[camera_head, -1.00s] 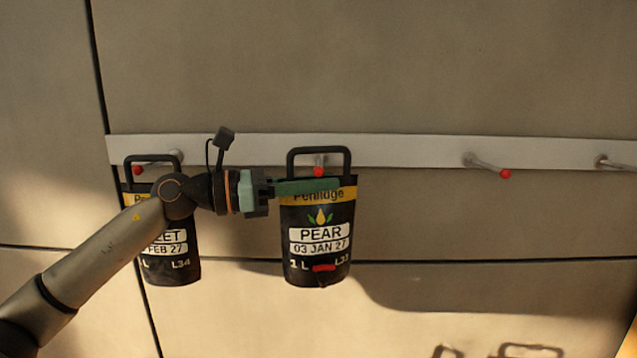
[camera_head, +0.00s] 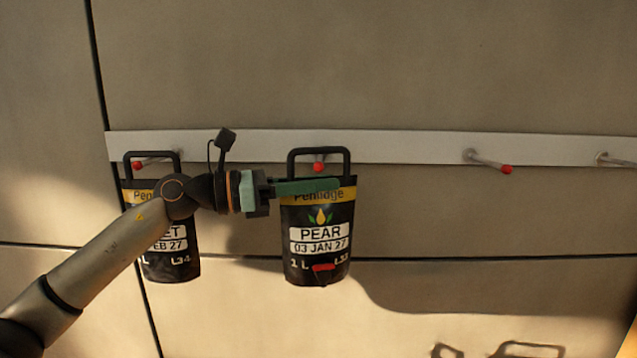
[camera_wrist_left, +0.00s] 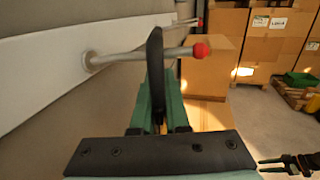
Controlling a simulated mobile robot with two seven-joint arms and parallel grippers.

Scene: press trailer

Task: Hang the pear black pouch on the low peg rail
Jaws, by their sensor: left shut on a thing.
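The pear black pouch (camera_head: 320,262) hangs upright in front of the low peg rail (camera_head: 400,148) in the head view. Its label reads PEAR, 03 JAN 27. My left gripper (camera_head: 308,187) is shut on the pouch's top, just below the black handle. A red peg tip (camera_head: 319,167) shows inside the handle loop. In the left wrist view the handle (camera_wrist_left: 155,75) is edge-on, between the wall and the red tip (camera_wrist_left: 200,50), so the peg appears to pass through it. Contact between them cannot be told. My right gripper (camera_wrist_left: 275,165) is open at lower right there.
Another black pouch (camera_head: 170,265) hangs on the left peg, partly behind my left arm. Two pegs to the right, one with a red tip (camera_head: 506,169), are bare. Cardboard boxes (camera_wrist_left: 265,40) stand beyond in the left wrist view.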

